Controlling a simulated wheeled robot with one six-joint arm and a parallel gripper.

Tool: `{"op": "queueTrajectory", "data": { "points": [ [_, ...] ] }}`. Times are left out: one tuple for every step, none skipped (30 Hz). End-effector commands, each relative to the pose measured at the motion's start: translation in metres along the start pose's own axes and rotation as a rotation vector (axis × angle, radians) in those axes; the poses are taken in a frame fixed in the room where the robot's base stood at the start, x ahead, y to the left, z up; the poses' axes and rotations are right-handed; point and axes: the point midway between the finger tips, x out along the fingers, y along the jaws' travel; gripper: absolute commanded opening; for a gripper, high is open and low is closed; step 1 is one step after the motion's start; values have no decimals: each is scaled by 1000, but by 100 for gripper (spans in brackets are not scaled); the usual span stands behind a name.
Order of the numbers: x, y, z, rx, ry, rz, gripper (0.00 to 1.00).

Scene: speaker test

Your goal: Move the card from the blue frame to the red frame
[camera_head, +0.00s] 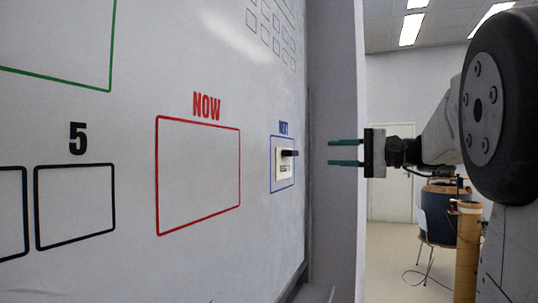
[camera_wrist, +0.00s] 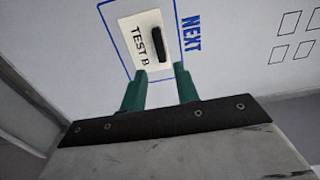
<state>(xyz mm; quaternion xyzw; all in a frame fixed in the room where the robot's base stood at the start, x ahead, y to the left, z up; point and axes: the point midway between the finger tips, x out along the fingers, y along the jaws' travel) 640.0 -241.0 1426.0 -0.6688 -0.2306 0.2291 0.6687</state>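A cream card (camera_head: 282,170) with a black handle (camera_head: 289,153) is on the whiteboard inside the blue frame (camera_head: 272,187), under the word NEXT. The red frame (camera_head: 158,190), under the word NOW, is empty and lies to the left of the blue one. My gripper (camera_head: 330,152) is right of the card, apart from it, with its two green fingers spread and nothing between them. In the wrist view the fingers (camera_wrist: 160,76) point toward the card.
The whiteboard (camera_head: 130,270) fills the left side, with black frames (camera_head: 75,247) under a 5 and a green frame (camera_head: 60,76). A grey wall edge (camera_head: 335,200) stands behind my gripper.

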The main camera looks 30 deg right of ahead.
Motion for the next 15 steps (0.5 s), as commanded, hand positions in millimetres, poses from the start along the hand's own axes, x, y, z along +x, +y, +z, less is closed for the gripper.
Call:
{"op": "queueTrajectory", "data": {
  "points": [
    [3, 0, -1, 0, 0, -1, 31],
    [6, 0, -1, 0, -1, -1, 31],
    [10, 0, 0, 0, -2, -1, 31],
    [14, 0, 0, 0, -3, 0, 31],
    [18, 0, 0, 0, -3, 0, 31],
    [24, 0, 0, 0, -4, 0, 31],
    [29, 0, 0, 1, -4, 0, 31],
    [34, 0, 0, 1, -4, 0, 31],
    [40, 0, 1, 1, -4, 0, 31],
    [44, 0, 1, 1, -4, 0, 31],
    [49, 0, 1, 1, -4, 0, 31],
    [55, 0, 1, 1, -4, 0, 31],
    [59, 1, 1, 1, -4, 1, 31],
    [63, 1, 1, 1, -4, 1, 31],
    [68, 1, 1, 1, -4, 1, 31]
  ]
}}
